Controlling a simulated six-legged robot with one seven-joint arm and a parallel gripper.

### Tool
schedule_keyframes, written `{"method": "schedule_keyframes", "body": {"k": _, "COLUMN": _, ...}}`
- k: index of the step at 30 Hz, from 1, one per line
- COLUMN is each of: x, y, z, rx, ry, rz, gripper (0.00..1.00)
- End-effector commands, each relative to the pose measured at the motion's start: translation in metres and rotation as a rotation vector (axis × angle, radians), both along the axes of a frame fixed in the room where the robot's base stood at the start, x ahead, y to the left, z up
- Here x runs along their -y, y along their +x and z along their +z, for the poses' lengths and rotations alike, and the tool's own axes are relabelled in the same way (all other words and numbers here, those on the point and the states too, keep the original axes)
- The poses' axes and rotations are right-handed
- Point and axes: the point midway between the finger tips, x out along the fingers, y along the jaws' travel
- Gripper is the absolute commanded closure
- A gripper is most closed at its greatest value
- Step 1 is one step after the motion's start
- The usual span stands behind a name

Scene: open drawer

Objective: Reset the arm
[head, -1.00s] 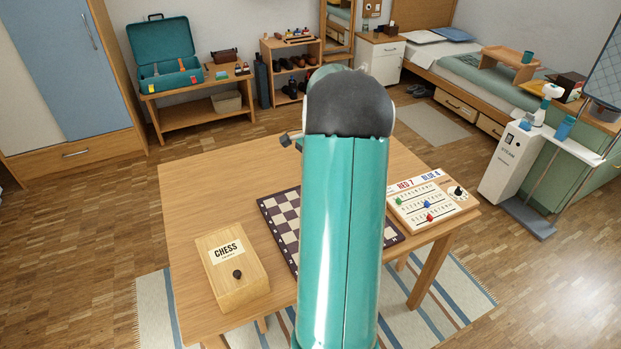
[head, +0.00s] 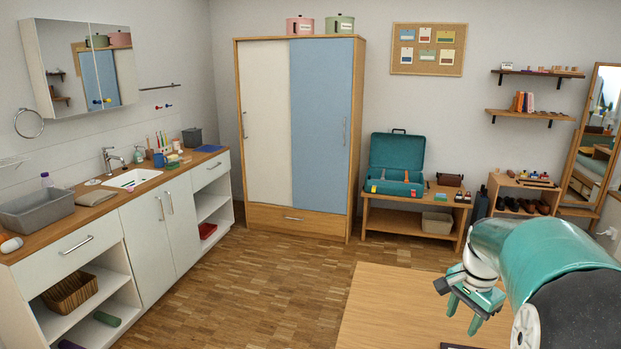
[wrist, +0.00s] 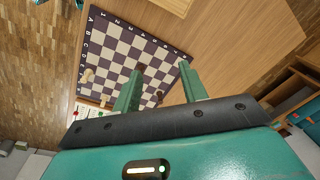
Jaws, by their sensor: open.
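My gripper (head: 458,306) is at the right of the head view, over the wooden table (head: 385,310). Its two fingers are apart, with nothing seen between them. In the wrist view, my gripper (wrist: 161,66) points toward the chessboard (wrist: 125,45), with open space between the fingertips. A light piece (wrist: 88,75) stands near the board's edge, and a dark piece (wrist: 160,96) shows between the fingers. My teal arm fills the lower right of the head view and hides part of the table.
A wardrobe (head: 322,130) with a shut bottom drawer (head: 292,219) stands at the back. A white sink counter (head: 150,215) runs along the left. A bench (head: 408,216) holds an open teal case (head: 397,160). The wood floor (head: 255,285) between counter and table is clear.

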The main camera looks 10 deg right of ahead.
Motion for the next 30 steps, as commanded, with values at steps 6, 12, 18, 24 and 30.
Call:
{"method": "schedule_keyframes", "body": {"k": 6, "x": -0.103, "y": -0.009, "z": 0.043, "rx": 0.068, "ry": -0.107, "rz": 0.356, "gripper": 0.57}}
{"method": "schedule_keyframes", "body": {"k": 12, "x": -0.182, "y": -0.037, "z": 0.064, "rx": 0.138, "ry": -0.195, "rz": 0.671, "gripper": 0.57}}
{"method": "schedule_keyframes", "body": {"k": 18, "x": -0.246, "y": -0.079, "z": 0.07, "rx": 0.221, "ry": -0.28, "rz": 0.979, "gripper": 0.57}}
{"method": "schedule_keyframes", "body": {"k": 24, "x": -0.284, "y": -0.114, "z": 0.065, "rx": 0.295, "ry": -0.346, "rz": 1.218, "gripper": 0.57}}
{"method": "schedule_keyframes", "body": {"k": 30, "x": -0.294, "y": -0.125, "z": 0.061, "rx": 0.318, "ry": -0.366, "rz": 1.293, "gripper": 0.57}}
